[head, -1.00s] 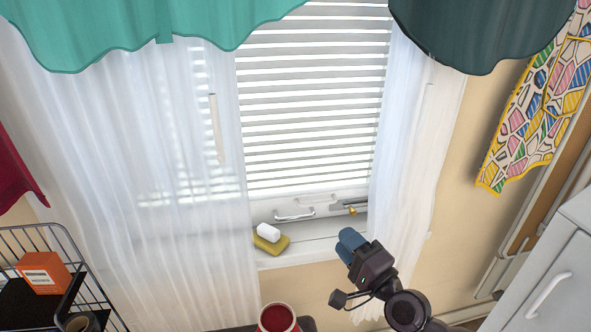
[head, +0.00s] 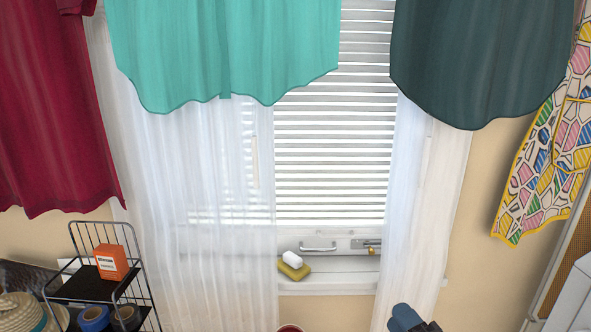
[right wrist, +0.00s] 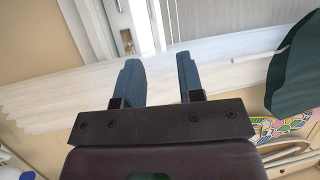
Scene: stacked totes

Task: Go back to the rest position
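My right gripper (head: 405,318) shows at the bottom edge of the head view, right of the window, with only its blue fingers and a dark part of the wrist in the picture. In the right wrist view the two blue fingers of the gripper (right wrist: 160,76) stand apart with nothing between them. My left gripper is not in view.
A yellow-green sponge (head: 294,271) with a white bar (head: 292,258) on it lies on the windowsill (head: 335,279). A wire rack (head: 85,284) with an orange box (head: 112,262) stands at left. Sheer curtains (head: 200,200) flank the blinds. Several cloths hang above.

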